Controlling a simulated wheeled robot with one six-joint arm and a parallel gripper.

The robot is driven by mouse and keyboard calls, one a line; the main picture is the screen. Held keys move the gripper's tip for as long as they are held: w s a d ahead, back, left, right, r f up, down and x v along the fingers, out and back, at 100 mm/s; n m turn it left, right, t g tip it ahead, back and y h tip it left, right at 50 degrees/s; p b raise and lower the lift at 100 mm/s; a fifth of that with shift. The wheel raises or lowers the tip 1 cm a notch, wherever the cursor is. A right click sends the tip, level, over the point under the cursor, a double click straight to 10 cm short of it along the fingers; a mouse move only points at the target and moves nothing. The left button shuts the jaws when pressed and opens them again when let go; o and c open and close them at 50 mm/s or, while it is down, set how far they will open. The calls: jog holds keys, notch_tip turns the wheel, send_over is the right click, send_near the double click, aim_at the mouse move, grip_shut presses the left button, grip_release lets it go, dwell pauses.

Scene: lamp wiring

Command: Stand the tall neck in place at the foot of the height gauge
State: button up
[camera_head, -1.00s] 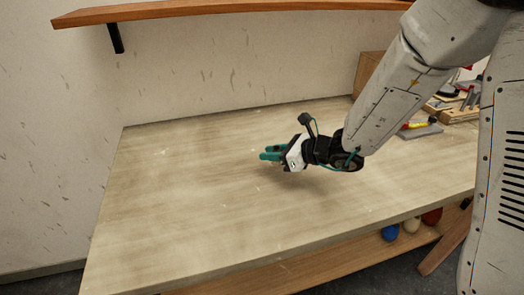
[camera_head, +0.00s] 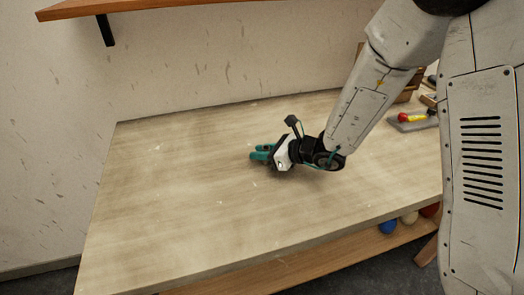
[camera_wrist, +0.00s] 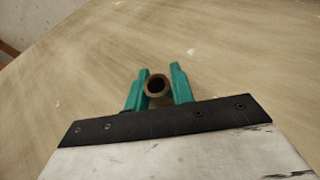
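My gripper (camera_head: 260,153) is low over the middle of the bare workbench, fingers pointing left in the head view. In the wrist view its two green fingers (camera_wrist: 160,88) lie on either side of a brass-coloured round tube (camera_wrist: 157,87), seen end-on with a dark hollow middle. They appear shut on it; this looks like the tall neck. Its length is hidden in the wrist view, and I cannot make it out in the head view. I cannot tell whether it touches the bench. No height gauge can be made out in either view.
The workbench top (camera_head: 190,200) is clear around my gripper. A red and yellow handled tool (camera_head: 408,118) lies on a grey plate at the right, partly behind my arm. A wooden shelf (camera_head: 130,5) is on the back wall. Balls (camera_head: 388,227) sit on the lower shelf.

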jog(key=o, duration=0.4)
jog(key=shift+c, duration=0.2)
